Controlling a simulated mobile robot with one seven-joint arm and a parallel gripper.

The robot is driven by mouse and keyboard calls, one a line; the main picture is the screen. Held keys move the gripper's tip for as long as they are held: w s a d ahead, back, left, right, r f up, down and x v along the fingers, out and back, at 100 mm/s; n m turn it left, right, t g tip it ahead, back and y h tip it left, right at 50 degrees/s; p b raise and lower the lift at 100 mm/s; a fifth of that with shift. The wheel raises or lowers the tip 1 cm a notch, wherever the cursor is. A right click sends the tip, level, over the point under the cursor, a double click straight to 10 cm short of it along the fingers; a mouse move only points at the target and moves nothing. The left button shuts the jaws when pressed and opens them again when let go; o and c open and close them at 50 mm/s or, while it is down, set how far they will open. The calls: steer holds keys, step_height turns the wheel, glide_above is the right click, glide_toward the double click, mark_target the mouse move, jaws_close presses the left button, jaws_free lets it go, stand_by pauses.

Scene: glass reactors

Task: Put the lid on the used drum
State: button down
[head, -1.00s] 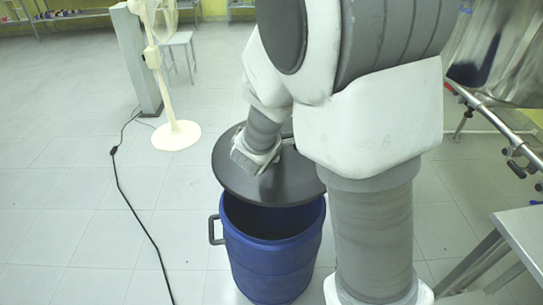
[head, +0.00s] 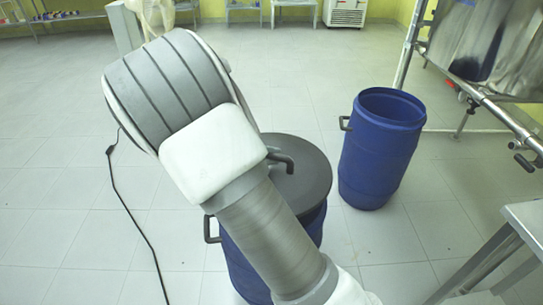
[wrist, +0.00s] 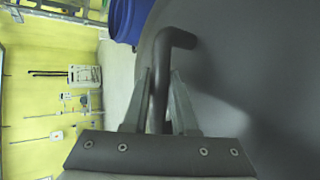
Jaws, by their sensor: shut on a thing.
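The lid (head: 308,184) is a dark grey disc with a bent bar handle (head: 284,161). In the head view it lies roughly level over a near blue drum (head: 310,225) and hides its opening. I cannot tell whether it touches the rim all round. In the wrist view my gripper (wrist: 161,72) is shut on the lid's handle (wrist: 177,40), with the lid (wrist: 240,65) filling the right side. My arm hides my gripper and part of the near drum in the head view.
A second blue drum (head: 375,155) stands open behind to the right. A metal frame with a shiny vessel (head: 480,45) and a grey table (head: 528,222) are at the right.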

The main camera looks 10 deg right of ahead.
steer(key=shift+f+b, duration=2.75)
steer(key=shift+f, duration=1.15)
steer(key=shift+s+f, duration=0.1)
steer(key=shift+f, duration=0.15)
steer(key=shift+s+f, duration=0.1)
steer(key=c, duration=0.6)
jaws_free()
steer(key=shift+f, duration=0.15)
steer(key=p+v, duration=0.1)
steer(key=v, duration=0.5)
steer(key=p+v, duration=0.2)
steer(key=v, duration=0.4)
steer(key=p+v, duration=0.2)
steer(key=v, duration=0.3)
steer(key=shift+a+r, duration=0.2)
steer(key=shift+r, duration=0.4)
steer(key=shift+d, duration=0.1)
